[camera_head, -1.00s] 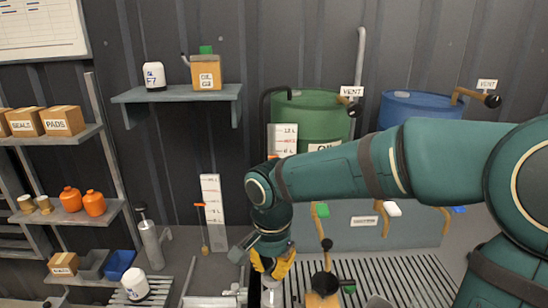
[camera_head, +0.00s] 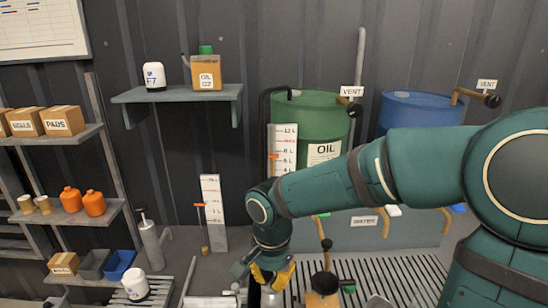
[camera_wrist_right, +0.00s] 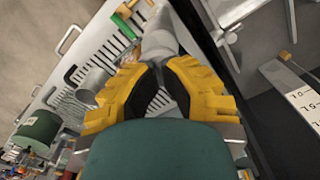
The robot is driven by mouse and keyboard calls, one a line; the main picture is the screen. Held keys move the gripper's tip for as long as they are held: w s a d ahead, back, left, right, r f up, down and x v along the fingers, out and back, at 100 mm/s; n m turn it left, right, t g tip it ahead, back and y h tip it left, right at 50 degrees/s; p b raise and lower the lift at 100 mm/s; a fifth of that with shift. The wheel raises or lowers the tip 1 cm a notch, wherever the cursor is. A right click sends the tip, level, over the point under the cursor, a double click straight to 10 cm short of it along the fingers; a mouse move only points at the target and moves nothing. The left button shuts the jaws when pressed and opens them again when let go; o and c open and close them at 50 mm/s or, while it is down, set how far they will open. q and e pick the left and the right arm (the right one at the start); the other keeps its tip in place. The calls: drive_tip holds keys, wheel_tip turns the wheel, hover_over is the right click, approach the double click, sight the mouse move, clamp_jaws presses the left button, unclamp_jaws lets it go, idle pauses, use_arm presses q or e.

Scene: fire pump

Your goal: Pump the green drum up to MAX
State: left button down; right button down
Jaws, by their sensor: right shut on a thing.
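The green drum (camera_head: 318,118) with an OIL label stands at the back, its lower part hidden by my right arm. A white scale board (camera_head: 284,140) stands at its left side, with an orange marker (camera_head: 273,156) on its left edge. I cannot read a MAX mark. My right gripper (camera_head: 271,278) is low in the middle of the head view, yellow fingers pointing down. In the right wrist view, the fingers (camera_wrist_right: 159,88) are closed around a grey part (camera_wrist_right: 161,42), apparently a pump handle; the grip is partly hidden. My left gripper is not in view.
A blue drum (camera_head: 410,112) stands to the right behind my arm. A small capped post (camera_head: 323,285) stands close right of my right gripper. A second scale board (camera_head: 213,212) leans at the wall. Shelves with boxes and orange bottles (camera_head: 82,202) fill the left.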

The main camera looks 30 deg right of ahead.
drive_tip(key=shift+f, duration=1.4)
drive_tip(key=shift+r, duration=0.15)
drive_tip(key=shift+r+p, duration=2.9)
drive_tip(key=shift+r, duration=1.1)
drive_tip(key=shift+f, duration=0.1)
